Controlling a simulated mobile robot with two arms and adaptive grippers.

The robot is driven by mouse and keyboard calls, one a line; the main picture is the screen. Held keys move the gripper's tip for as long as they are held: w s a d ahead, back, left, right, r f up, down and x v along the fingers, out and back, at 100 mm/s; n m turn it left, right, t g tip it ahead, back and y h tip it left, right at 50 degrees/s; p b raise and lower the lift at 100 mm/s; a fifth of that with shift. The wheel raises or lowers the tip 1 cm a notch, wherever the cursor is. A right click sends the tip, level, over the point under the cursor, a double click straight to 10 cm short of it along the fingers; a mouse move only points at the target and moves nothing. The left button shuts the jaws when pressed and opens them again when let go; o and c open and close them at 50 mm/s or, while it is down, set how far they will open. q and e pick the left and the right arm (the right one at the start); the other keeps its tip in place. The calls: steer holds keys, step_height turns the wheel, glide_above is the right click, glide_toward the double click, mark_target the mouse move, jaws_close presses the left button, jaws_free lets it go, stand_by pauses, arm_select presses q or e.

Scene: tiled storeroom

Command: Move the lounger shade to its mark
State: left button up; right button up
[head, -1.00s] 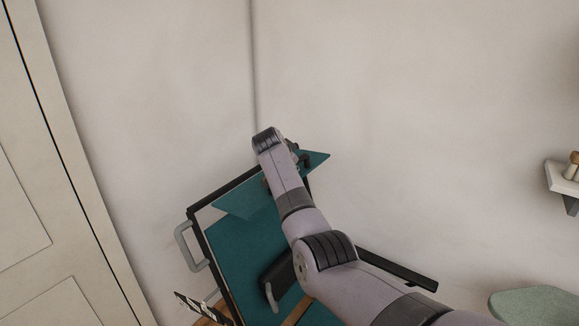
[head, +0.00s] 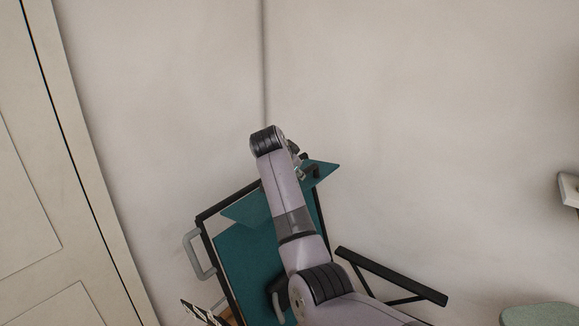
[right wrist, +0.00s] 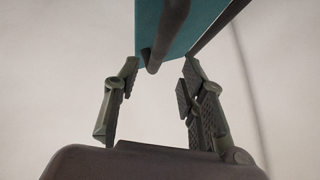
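The lounger shade (head: 325,173) is a flat teal panel at the top of a teal lounger (head: 238,257) with a black frame. My right arm crosses in front and hides the shade's middle. My right gripper (head: 303,160) is at the shade's upper edge, mostly hidden behind the wrist. In the right wrist view, my right gripper (right wrist: 155,80) is open, its two fingers well apart. The shade (right wrist: 158,14) shows above, with a dark bar (right wrist: 168,35) whose end lies between the fingertips, touching neither finger visibly. No mark is distinguishable. My left gripper is not in view.
The lounger stands near a wall corner, with a grey side handle (head: 193,255) and a black armrest (head: 395,275). A panelled door (head: 40,200) is at the left. A shelf (head: 569,188) and a green seat-like surface (head: 540,315) are at the right edge.

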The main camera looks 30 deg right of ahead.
steer(key=shift+v, duration=2.2)
steer(key=shift+s+f, duration=0.1)
steer(key=shift+f, duration=0.05)
